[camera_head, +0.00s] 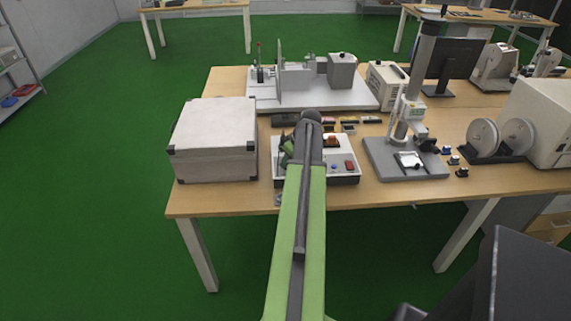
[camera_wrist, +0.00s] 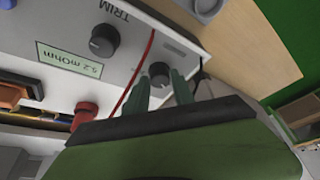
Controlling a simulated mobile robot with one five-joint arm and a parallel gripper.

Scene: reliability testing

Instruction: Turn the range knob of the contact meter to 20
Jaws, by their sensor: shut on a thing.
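The contact meter (camera_head: 343,180) is a pale box with coloured parts on top, on the table beyond my arm. In the wrist view its panel (camera_wrist: 140,15) shows a green display (camera_wrist: 70,60) reading 5.2 mOhm and a dark knob (camera_wrist: 104,41) by the word TRIM. A second dark knob (camera_wrist: 160,69) with a light mark sits between my gripper's (camera_wrist: 160,82) two green fingertips, which are shut on it. Its scale is hidden or too small to read. In the head view my arm covers part of the meter.
A grey case (camera_head: 214,140) stands close on the left of the meter. A stand with a column (camera_head: 405,165) is on the right. A red cable (camera_wrist: 139,72) runs across the panel beside my fingers. A red terminal (camera_wrist: 85,115) is nearby.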

